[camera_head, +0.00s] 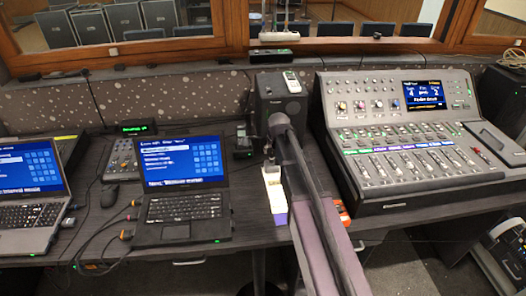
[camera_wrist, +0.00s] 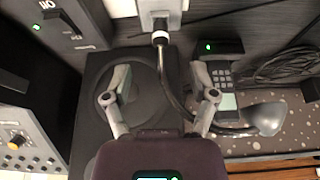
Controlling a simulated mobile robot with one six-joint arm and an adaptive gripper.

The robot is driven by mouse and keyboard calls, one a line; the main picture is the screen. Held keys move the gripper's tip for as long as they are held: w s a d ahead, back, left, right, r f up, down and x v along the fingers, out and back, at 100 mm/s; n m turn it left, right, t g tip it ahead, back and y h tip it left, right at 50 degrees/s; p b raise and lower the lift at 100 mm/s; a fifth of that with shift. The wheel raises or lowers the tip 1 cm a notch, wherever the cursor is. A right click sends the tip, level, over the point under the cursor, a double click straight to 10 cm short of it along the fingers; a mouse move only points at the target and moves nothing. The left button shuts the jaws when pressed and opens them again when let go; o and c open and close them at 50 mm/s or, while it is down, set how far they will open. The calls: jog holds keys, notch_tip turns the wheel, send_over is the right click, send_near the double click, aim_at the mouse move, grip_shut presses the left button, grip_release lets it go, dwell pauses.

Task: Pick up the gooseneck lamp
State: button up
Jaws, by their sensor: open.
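The gooseneck lamp (camera_wrist: 267,118) shows in the wrist view, with a grey rounded head at right. Its thin black neck runs from a pale collar at the top centre, curves down and bends right to the head. My gripper (camera_wrist: 160,76) is open and empty, with one finger on each side of the upper neck in the picture.
A black speaker (camera_head: 281,103) stands behind my gripper, with a mixing console (camera_head: 400,135) to its right. Two laptops (camera_head: 182,205) stand at left. A keypad device (camera_wrist: 221,79) sits close to my right-hand finger in the wrist view. A pale box (camera_head: 274,190) stands beside my arm.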

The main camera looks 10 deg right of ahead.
aim_at(272, 154)
dwell(0.4)
jog(key=b+x, duration=0.1)
jog(key=x, duration=0.1)
jog(key=w+b+x, duration=0.1)
jog(key=b, duration=0.1)
jog(key=shift+w+f, duration=0.1)
jog(key=shift+f, duration=0.1)
jog(key=shift+w+f+b, duration=0.25)
jog(key=shift+f+b, duration=0.45)
jog(key=shift+b, duration=0.05)
grip_shut()
